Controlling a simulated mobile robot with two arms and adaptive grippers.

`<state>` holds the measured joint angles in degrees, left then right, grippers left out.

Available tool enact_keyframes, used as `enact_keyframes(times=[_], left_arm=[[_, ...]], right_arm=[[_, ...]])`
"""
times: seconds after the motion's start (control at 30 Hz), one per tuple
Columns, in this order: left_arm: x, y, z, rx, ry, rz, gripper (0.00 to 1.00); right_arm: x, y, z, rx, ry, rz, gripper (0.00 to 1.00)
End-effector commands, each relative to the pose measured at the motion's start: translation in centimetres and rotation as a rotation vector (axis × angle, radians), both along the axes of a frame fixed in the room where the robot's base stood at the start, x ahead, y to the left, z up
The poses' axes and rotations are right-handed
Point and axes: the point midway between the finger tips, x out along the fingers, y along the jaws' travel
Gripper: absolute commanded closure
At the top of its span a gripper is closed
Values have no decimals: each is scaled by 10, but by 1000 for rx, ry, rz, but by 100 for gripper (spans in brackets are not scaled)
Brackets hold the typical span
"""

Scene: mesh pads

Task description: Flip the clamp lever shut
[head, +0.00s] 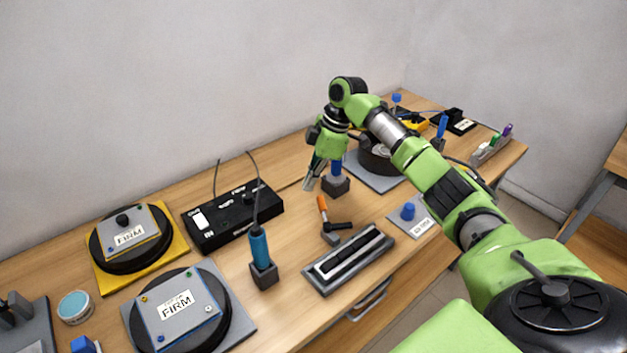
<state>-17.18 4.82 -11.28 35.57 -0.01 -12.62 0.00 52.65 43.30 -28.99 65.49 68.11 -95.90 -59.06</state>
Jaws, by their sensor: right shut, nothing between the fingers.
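A small clamp (332,239) stands on the wooden bench, behind the long grey block with a dark slot. Its orange-tipped lever (322,207) sticks up, leaning slightly to the left. A black arm reaches out from the clamp to the right. My right gripper (309,186) points down above the bench, just behind and above the lever's orange tip in the picture. Its fingers are shut and empty. A small gap shows between fingers and lever; whether they touch in depth is hard to tell. My left gripper is not in view.
The slotted block (348,262) lies in front of the clamp. A blue-handled tool in a dark holder (263,275) stands to the left, near a black control box (232,216). Another blue-handled holder (335,186) stands close to my right gripper. Round pads labelled FIRM (178,308) lie at left.

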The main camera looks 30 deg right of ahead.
Motion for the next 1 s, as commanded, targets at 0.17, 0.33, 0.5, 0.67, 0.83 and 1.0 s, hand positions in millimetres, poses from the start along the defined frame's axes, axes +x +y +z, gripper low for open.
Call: enact_keyframes(times=[0.17,0.33,0.5,0.67,0.83,1.0], left_arm=[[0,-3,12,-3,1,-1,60],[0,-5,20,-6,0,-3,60],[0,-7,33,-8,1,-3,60],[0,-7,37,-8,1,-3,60],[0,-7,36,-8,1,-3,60],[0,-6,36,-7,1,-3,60]], right_arm=[[5,13,-36,2,5,1,100],[10,24,-69,2,3,1,100],[-1,-3,-66,-2,1,-2,100],[-7,-12,-68,-1,2,0,100],[-7,-14,-69,0,0,2,100],[-7,-14,-69,0,0,2,100]])
